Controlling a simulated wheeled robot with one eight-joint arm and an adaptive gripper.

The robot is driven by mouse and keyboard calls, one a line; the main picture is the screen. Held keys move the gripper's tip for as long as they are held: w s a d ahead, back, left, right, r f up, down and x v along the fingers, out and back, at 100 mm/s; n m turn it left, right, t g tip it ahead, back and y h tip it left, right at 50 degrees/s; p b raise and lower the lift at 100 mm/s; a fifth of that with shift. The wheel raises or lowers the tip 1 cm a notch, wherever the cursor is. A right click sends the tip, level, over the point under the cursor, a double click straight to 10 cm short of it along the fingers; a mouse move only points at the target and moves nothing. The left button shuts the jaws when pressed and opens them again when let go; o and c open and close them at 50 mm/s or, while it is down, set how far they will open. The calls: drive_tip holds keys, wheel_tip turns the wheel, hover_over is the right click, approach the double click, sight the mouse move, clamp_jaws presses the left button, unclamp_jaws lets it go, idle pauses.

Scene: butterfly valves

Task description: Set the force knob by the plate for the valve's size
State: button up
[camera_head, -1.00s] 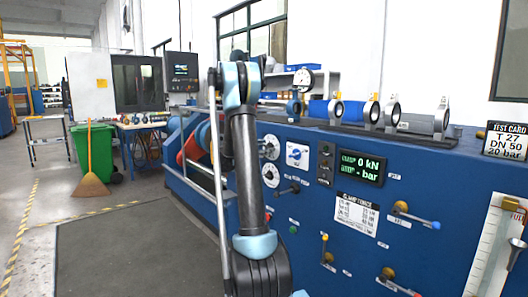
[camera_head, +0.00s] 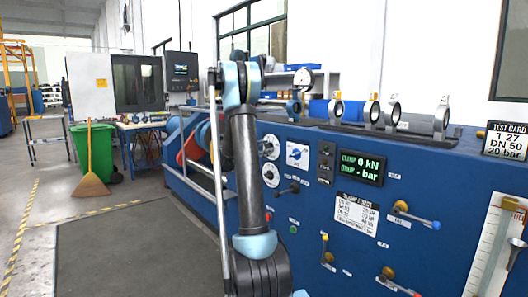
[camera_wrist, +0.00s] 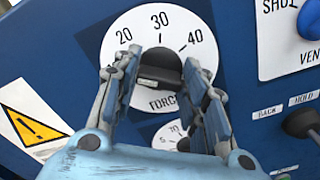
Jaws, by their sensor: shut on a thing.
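The black force knob (camera_wrist: 160,68) sits on a round white dial (camera_wrist: 127,28) in the wrist view, with the numbers 20, 30 and 40 and the word FORCE partly showing. My gripper (camera_wrist: 160,82) has one finger on each side of the knob and is shut on it. The knob's exact setting cannot be told. In the head view the dial (camera_head: 269,147) shows beside my arm, which hides the gripper. The white plate with rows of figures (camera_head: 356,213) is on the blue panel, too small to read fully. The test card (camera_head: 506,141) reads T 27, DN 50, 20 bar.
A second dial (camera_wrist: 170,134) lies just below, partly hidden by my fingers. A blue knob (camera_wrist: 309,22) and a black lever (camera_wrist: 302,124) are to the right. Several levers stick out lower right.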

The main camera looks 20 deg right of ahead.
drive_tip(key=m, duration=0.6)
drive_tip(key=shift+s+f, duration=0.15)
drive_tip(key=shift+s+d+m, duration=0.1)
drive_tip(key=shift+m, duration=0.2)
drive_tip(key=o, duration=1.1)
drive_tip(key=shift+c, duration=0.2)
drive_tip(key=v, duration=1.2)
